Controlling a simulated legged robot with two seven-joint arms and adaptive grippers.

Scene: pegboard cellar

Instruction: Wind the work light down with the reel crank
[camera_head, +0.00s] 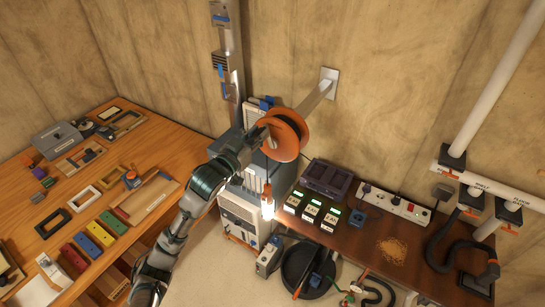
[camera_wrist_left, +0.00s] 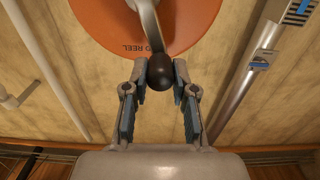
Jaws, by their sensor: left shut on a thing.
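The orange cord reel (camera_head: 288,136) hangs on a metal arm fixed to the wall. The lit work light (camera_head: 267,208) hangs below it on a dark cord, close to the left end of the dark bench. In the left wrist view, the grey crank (camera_wrist_left: 148,27) crosses the orange reel disc (camera_wrist_left: 95,15) and ends in a round black knob (camera_wrist_left: 160,72). My left gripper (camera_wrist_left: 160,80) is shut on this knob, with a finger on each side. In the head view, my left gripper (camera_head: 247,143) is at the reel's left side. My right gripper is out of view.
The dark bench (camera_head: 350,250) carries a power strip (camera_head: 395,204), lit displays (camera_head: 312,209) and a pile of brown grains (camera_head: 392,250). The wooden bench (camera_head: 130,160) at left holds several blocks and frames. A black bin (camera_head: 308,272) stands on the floor.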

